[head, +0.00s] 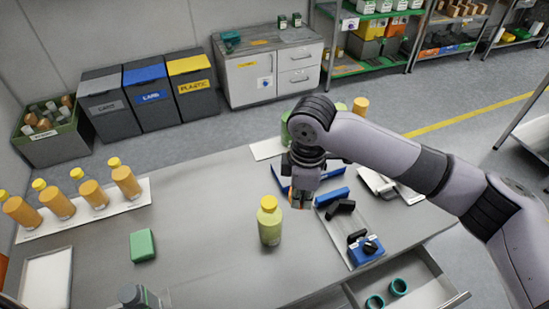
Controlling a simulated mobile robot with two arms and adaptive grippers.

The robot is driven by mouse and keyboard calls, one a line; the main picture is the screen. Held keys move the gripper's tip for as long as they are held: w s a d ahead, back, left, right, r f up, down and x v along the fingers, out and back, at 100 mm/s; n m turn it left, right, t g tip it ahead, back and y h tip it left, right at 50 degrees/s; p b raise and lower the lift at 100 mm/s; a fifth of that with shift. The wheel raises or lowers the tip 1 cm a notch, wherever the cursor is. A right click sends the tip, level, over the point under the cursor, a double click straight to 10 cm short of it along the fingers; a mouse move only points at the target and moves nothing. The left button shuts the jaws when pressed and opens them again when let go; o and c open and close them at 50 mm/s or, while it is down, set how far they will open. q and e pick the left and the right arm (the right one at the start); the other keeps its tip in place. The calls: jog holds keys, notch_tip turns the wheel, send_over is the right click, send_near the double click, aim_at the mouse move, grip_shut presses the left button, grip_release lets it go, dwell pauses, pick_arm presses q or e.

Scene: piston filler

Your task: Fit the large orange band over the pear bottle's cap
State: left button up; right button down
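The pear bottle (270,230) stands upright on the grey table, pale yellow-green with a yellow cap (268,203). No band shows around its cap. My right gripper (300,198) points down, just right of the bottle and above the table. A small patch of orange shows at its fingertips; it looks like the orange band (295,199) held there, mostly hidden by the fingers. The gripper is apart from the bottle.
A green block (142,245) lies on the left of the table. Several orange bottles stand on a white strip (110,203) at the far left. Blue and black parts lie right of my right gripper. An open drawer (425,290) holds teal rings (398,287).

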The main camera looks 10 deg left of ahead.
pick_arm(q)
notch_tip(320, 180, up, 4)
jog(key=a+r+p, duration=0.1)
jog(key=a+p, duration=0.2)
pick_arm(e)
jog(key=a+r+n, duration=0.4)
jog(key=a+n, duration=0.2)
jog(key=a, duration=0.1)
pick_arm(q)
jog(key=f+b, duration=0.2)
jog(key=d+f+b, duration=0.1)
jog(key=f+b, duration=0.1)
jog(key=shift+w+d+f, duration=0.15)
jog(key=shift+w+f, duration=0.05)
jog(key=shift+f, duration=0.1)
pick_arm(e)
jog(key=f, duration=0.5)
jog(key=shift+w+d+f, duration=0.2)
jog(key=shift+d+f, duration=0.05)
pick_arm(q)
jog(key=shift+a, duration=0.2)
jog(key=shift+r+p, duration=0.4)
jog(key=shift+p, duration=0.05)
jog(key=shift+r, duration=0.25)
pick_arm(e)
jog(key=shift+f, duration=0.2)
